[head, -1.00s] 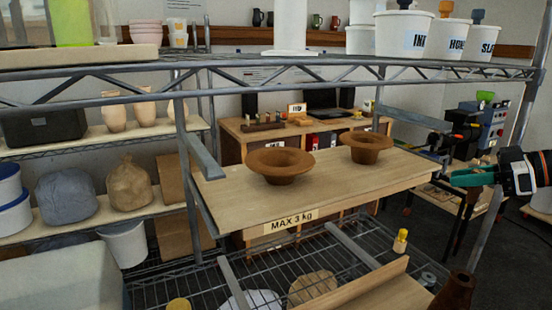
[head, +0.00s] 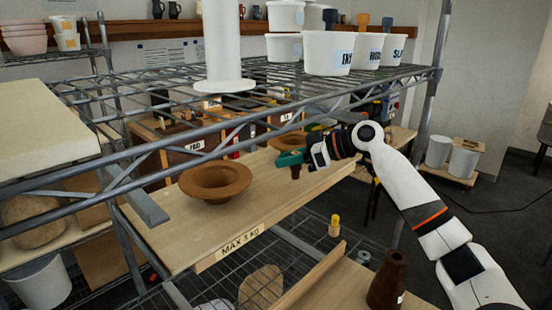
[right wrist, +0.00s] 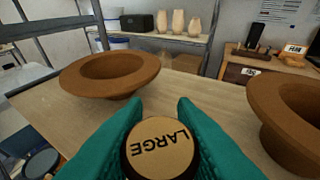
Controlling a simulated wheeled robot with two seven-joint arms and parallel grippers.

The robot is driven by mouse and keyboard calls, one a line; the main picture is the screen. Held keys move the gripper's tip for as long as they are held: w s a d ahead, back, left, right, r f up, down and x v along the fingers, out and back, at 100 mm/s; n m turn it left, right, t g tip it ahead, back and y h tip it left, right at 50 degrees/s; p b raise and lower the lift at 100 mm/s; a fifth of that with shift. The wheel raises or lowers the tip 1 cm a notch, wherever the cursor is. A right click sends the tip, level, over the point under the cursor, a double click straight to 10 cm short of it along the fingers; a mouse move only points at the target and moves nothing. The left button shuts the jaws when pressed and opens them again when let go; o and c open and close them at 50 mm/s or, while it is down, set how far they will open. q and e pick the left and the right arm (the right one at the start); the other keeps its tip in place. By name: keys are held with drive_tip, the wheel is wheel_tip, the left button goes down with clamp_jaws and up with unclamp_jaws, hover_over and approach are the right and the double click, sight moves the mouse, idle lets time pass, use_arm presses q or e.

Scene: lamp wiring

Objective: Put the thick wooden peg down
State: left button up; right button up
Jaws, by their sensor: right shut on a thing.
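The thick wooden peg (right wrist: 160,153) shows its round end, marked LARGE, in the right wrist view. My right gripper (right wrist: 159,112) is shut on it, with a green finger on each side. In the head view my right gripper (head: 290,159) is over the wooden shelf board (head: 180,232), between two brown flared bowls. The near bowl (head: 215,181) is to its left and the far bowl (head: 285,140) is behind it. The right wrist view shows one bowl (right wrist: 108,74) at left and the other (right wrist: 290,108) at right. I cannot tell whether the peg touches the board. My left gripper is out of view.
The wire shelf (head: 165,150) above the board carries a white post (head: 221,50) and white tubs (head: 327,52). The board has a MAX 3 kg label (head: 241,242). Bare board lies between the bowls.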

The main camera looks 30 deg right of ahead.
drive_tip(key=shift+w+a+r, duration=0.2)
drive_tip(key=shift+w+a, duration=0.45)
drive_tip(key=shift+w+a+f+p, duration=0.25)
drive_tip(key=shift+w+a+p, duration=0.1)
drive_tip(key=shift+p, duration=0.1)
wheel_tip(320, 180, down, 3)
drive_tip(key=shift+f+p, duration=0.2)
drive_tip(key=shift+p, duration=0.65)
drive_tip(key=o, duration=0.9)
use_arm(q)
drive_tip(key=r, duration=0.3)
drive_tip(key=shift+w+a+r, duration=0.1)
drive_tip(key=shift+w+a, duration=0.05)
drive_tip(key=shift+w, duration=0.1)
use_arm(e)
drive_tip(key=shift+o, duration=0.2)
use_arm(q)
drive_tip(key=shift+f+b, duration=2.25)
drive_tip(key=shift+b, duration=0.1)
use_arm(e)
drive_tip(key=v, duration=1.2)
